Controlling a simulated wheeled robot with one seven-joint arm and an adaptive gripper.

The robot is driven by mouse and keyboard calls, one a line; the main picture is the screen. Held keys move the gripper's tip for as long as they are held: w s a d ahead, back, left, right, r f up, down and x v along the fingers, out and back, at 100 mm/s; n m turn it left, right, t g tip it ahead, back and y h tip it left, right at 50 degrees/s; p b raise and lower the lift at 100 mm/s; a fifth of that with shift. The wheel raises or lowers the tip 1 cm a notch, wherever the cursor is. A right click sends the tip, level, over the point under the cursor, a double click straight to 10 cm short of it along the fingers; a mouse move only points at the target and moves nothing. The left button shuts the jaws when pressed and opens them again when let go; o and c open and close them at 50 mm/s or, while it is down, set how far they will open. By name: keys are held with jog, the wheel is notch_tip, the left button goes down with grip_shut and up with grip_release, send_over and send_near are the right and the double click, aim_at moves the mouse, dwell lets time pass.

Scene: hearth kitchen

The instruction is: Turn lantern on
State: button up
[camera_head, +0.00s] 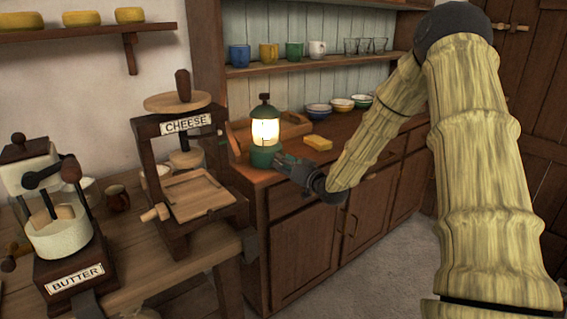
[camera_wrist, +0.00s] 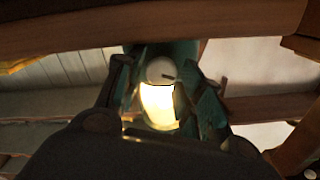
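The lantern (camera_head: 265,132) stands upright on the wooden sideboard, with a green base, a dark cap and a brightly glowing globe. It also shows in the wrist view (camera_wrist: 157,108), where its globe glows. A pale round knob (camera_wrist: 160,70) with a dark mark faces the wrist camera. My gripper (camera_head: 284,163) is at the lantern's lower front right in the head view. In the wrist view its fingers (camera_wrist: 158,76) are apart, one on each side of the knob. I cannot tell whether either finger touches the knob or the lantern.
A yellow sponge-like block (camera_head: 318,143) lies right of the lantern, and a wooden tray (camera_head: 292,127) is behind it. Bowls (camera_head: 342,105) stand farther right. A cheese press (camera_head: 185,165) and butter churn (camera_head: 62,235) stand on the left table. A shelf (camera_head: 290,66) holds mugs above.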

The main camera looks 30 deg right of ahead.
jog(key=shift+w+a, duration=0.1)
jog(key=shift+w, duration=0.3)
jog(key=c, duration=0.7)
jog(key=shift+n+b, duration=0.3)
jog(key=shift+n, duration=1.9)
jog(key=shift+c, duration=0.2)
jog(key=o, duration=0.7)
jog(key=shift+o, duration=0.2)
